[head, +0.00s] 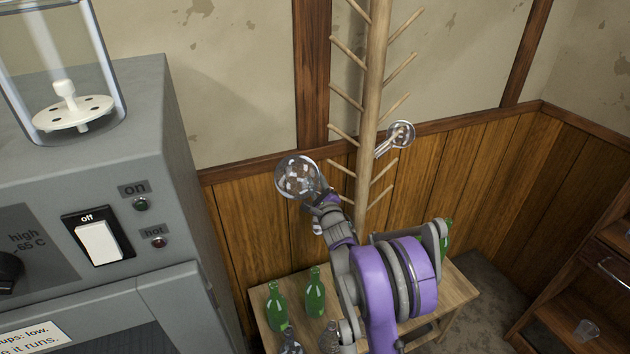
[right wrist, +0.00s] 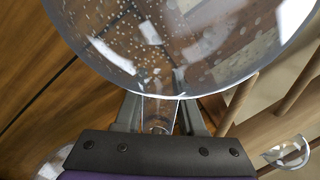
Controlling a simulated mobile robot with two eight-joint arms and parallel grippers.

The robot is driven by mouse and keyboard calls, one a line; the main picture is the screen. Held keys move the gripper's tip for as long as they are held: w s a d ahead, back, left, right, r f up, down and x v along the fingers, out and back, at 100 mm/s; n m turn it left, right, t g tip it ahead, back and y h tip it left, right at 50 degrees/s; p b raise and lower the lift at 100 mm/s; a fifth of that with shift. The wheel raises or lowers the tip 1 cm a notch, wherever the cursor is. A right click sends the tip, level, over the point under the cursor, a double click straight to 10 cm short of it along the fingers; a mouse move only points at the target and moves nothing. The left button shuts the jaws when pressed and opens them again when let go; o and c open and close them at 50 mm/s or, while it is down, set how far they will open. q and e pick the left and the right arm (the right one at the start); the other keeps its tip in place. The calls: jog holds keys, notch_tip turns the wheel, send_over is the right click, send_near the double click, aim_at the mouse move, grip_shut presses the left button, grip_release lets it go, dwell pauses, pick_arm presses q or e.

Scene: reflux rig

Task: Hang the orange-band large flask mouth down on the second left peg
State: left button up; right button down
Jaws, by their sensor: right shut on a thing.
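A large clear round flask (head: 297,176) is in my right gripper (head: 322,200), left of the wooden peg post (head: 371,110). The right gripper is shut on its neck, and the bulb points up and left, away from the jaws. In the right wrist view the bulb (right wrist: 190,50) fills the top and the neck sits between the fingers (right wrist: 160,115). No orange band can be made out. Left pegs (head: 347,97) slant up and outward from the post, several above the flask's height; the post's top is cut off. My left gripper is not in view.
Another glass flask (head: 401,134) is on a right peg. Green bottles (head: 316,293) and clear glassware (head: 330,337) stand on a low wooden table (head: 455,290). A grey machine (head: 170,190) with a glass vessel (head: 70,90) stands at left. A dark shelf (head: 590,260) is at right.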

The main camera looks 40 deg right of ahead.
jog(key=shift+d+f, duration=0.1)
jog(key=shift+s+d+f+b, duration=0.2)
jog(key=shift+d+f+b, duration=0.3)
jog(key=shift+d+f, duration=0.15)
jog(key=shift+s+d+f+b, duration=0.25)
jog(key=shift+d+f+b, duration=0.25)
jog(key=shift+d, duration=0.2)
jog(key=shift+s+d+f+b, duration=0.2)
jog(key=shift+d+f+b, duration=0.25)
jog(key=shift+d+f, duration=0.2)
jog(key=shift+s+d+f, duration=0.1)
jog(key=shift+d+f, duration=0.05)
jog(key=shift+d, duration=0.1)
dwell(0.8)
jog(key=shift+s+d+f+b, duration=0.2)
jog(key=shift+d+f+b, duration=0.25)
jog(key=shift+d+f, duration=0.1)
jog(key=shift+s+d+f+b, duration=0.15)
jog(key=shift+d+f+b, duration=0.25)
jog(key=shift+d+b, duration=0.1)
dwell(0.5)
jog(key=shift+c, duration=2.1)
grip_release()
jog(key=shift+a, duration=0.1)
